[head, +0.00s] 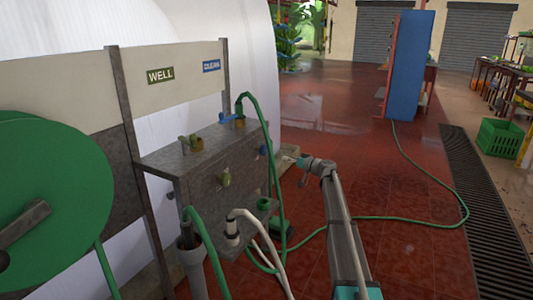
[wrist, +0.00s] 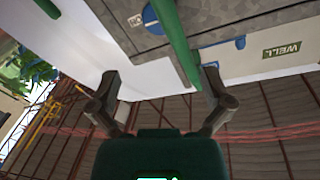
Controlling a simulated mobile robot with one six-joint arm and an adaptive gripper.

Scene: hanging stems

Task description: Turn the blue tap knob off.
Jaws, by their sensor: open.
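A blue tap knob (head: 228,118) sits on top of the grey metal tap box (head: 160,157), beside the green hose. A second blue knob (head: 263,150) is on the box's right end. The wrist view shows a round blue knob (wrist: 151,15) near the top, partly behind the green hose (wrist: 176,45), and a small blue part (wrist: 240,42) farther right. I cannot tell for sure which matches which. My gripper (head: 292,159) is right of the box, apart from the knobs in the head view. In the wrist view its fingers (wrist: 163,82) are spread and empty.
A brass tap (head: 191,142) is on the box below the green WELL sign (head: 160,75); a blue sign (head: 211,66) is to its right. A green hose (head: 262,125) hangs beside my gripper. A green reel (head: 60,200) stands left. Red floor at right is mostly open.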

